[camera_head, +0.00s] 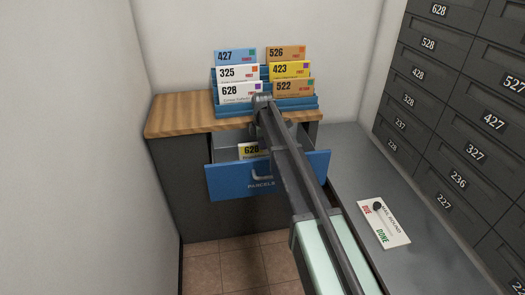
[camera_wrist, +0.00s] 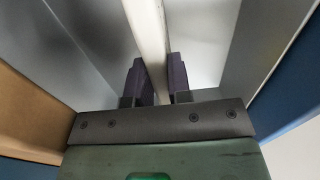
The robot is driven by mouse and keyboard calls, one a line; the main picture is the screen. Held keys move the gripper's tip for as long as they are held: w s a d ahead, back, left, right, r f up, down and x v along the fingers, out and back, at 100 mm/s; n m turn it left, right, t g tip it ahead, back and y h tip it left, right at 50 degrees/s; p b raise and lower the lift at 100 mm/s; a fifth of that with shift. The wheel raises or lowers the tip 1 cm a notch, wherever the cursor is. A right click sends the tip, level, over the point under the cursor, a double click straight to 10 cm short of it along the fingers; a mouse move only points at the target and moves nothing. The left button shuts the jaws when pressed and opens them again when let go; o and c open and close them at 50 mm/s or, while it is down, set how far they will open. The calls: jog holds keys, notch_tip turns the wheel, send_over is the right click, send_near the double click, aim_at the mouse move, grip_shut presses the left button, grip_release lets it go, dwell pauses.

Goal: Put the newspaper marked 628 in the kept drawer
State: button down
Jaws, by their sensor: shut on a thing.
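A white item marked 628 (camera_head: 230,91) stands in the blue rack (camera_head: 240,113) on the counter. In the wrist view my gripper (camera_wrist: 154,78) is shut on the edge of a thin pale item (camera_wrist: 148,28), between grey walls. In the head view my arm hides the fingers near the drawer, so I cannot tell for sure which item they hold. No drawer marked kept is readable.
The rack also holds items marked 427, 325, 526, 423 and 522 on the wooden counter (camera_head: 180,113). Numbered mailboxes (camera_head: 460,130) line the right wall. The tiled floor (camera_head: 225,263) is clear.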

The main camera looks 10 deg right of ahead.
jog(key=shift+r, duration=0.15)
jog(key=shift+f, duration=0.3)
jog(key=c, duration=1.1)
grip_release()
jog(key=shift+r, duration=0.1)
jog(key=shift+o, duration=0.2)
notch_tip(320, 180, up, 13)
jog(key=p, duration=1.2)
jog(key=shift+f, duration=0.2)
jog(key=s+m, duration=1.8)
jog(key=s, duration=1.8)
jog(key=shift+s+a, duration=0.2)
jog(key=shift+a, duration=0.05)
